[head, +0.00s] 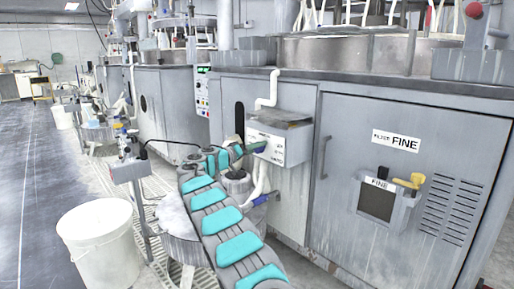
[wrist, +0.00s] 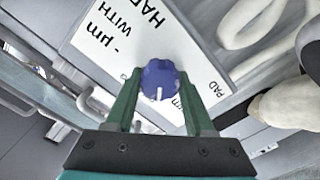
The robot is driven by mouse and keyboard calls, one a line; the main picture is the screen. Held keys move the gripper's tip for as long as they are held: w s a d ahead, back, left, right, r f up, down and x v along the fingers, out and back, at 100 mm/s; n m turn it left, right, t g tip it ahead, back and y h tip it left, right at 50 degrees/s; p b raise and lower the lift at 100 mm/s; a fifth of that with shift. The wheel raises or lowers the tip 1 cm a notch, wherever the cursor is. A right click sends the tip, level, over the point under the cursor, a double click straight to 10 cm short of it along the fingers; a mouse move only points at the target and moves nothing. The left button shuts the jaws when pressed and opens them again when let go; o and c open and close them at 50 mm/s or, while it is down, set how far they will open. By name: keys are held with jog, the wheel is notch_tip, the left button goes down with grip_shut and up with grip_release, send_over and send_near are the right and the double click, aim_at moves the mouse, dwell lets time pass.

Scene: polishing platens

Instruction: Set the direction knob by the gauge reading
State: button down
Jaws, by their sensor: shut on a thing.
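A round blue knob (wrist: 159,78) sits on a white lettered panel (wrist: 105,30) in the wrist view. A white line on the knob points toward the bottom of that picture. My gripper (wrist: 158,88) has its two green fingers on either side of the knob, shut on it. The panel's words, such as "WITH" and "PAD", look tilted or upside down and are partly cut off. In the head view my gripper (head: 257,148) reaches the white-faced control box (head: 290,150) on the machine front; the knob is hidden there. No gauge is clearly readable.
White pipes run beside the control box. A white bucket (head: 100,245) stands at the lower left. The floor farther left is open.

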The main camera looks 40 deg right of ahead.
jog(key=shift+n, duration=0.5)
jog(key=shift+c, duration=1.3)
grip_release()
jog(key=a, duration=0.7)
jog(key=shift+s+a, duration=0.3)
jog(key=shift+a, duration=0.1)
